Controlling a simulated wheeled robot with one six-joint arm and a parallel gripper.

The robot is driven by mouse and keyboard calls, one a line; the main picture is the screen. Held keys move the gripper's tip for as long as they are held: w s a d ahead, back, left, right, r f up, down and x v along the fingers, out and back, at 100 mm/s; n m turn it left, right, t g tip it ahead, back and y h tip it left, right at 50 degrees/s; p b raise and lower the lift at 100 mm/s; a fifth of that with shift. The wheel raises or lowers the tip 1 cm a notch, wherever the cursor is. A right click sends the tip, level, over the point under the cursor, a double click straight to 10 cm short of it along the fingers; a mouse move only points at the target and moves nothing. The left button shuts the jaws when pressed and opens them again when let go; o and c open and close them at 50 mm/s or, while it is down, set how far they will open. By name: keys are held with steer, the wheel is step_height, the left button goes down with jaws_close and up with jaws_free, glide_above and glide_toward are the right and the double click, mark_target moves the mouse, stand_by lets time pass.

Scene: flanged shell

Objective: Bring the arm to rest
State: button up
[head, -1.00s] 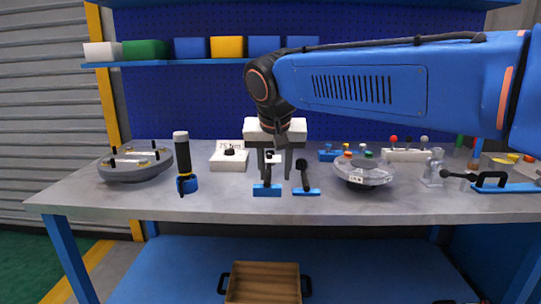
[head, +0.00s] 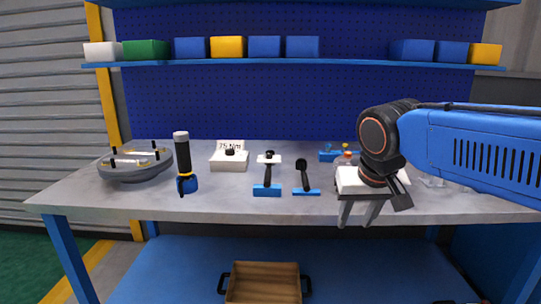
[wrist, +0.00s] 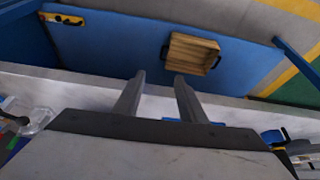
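My gripper (head: 360,213) hangs at the front edge of the bench on the right side, its two grey fingers pointing down and apart. In the wrist view the fingers (wrist: 158,82) are also apart with nothing between them. My blue arm comes in from the right and hides much of the right part of the bench. The round flanged shell behind the gripper is mostly hidden.
The grey bench (head: 225,200) carries a round grey fixture (head: 135,172), a black and blue tool (head: 184,165), a white box (head: 229,162) and blue-based holders (head: 267,190). A wooden crate (head: 262,284) sits on the blue lower shelf. Coloured bins line the upper shelf (head: 350,63).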

steer(key=s+d+f, duration=0.9)
steer(key=s+f, duration=0.4)
steer(key=s, duration=0.1)
steer(key=shift+s+d+f, duration=0.2)
steer(key=shift+s+d, duration=0.15)
